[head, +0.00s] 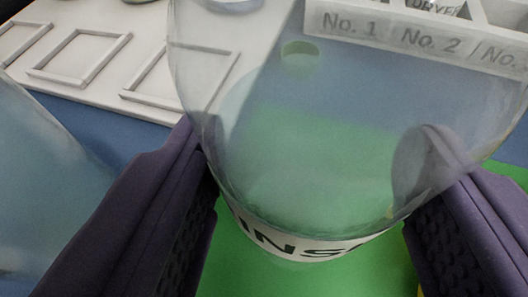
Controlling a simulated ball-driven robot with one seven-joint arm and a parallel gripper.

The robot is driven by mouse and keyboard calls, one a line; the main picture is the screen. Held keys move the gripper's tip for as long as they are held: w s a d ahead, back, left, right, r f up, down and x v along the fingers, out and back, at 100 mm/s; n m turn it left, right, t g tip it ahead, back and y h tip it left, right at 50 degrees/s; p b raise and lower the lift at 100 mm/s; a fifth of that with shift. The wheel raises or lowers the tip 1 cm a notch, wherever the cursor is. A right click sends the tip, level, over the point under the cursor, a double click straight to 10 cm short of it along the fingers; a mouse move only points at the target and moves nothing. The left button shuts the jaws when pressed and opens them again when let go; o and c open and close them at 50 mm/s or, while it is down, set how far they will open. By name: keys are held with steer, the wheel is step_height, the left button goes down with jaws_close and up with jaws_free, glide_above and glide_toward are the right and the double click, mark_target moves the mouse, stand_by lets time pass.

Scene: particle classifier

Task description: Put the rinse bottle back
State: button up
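The rinse bottle (300,190) is a large clear vessel filling the middle of the head view. My gripper (314,145) has purple fingers with dark ribbed pads, one on each side of the bottle. Both fingers appear to press against its walls, so the gripper looks shut on it. The bottle's top runs out of the picture. Green and blue surfaces show through it, and its base and any contact below are hard to judge.
A green mat (240,268) lies below. A white board with raised square frames (80,58) is at the upper left. A white rack labelled "No. 1", "No. 2" (400,40) stands at the upper right. Another clear bluish vessel (40,180) is close at the left edge.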

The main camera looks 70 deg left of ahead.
mark_target(288, 258)
steer(key=shift+a, duration=0.45)
steer(key=shift+f+b, duration=1)
steer(key=shift+f, duration=0.75)
steer(key=shift+f, duration=0.15)
steer(key=o, duration=1.3)
steer(key=shift+o, duration=0.2)
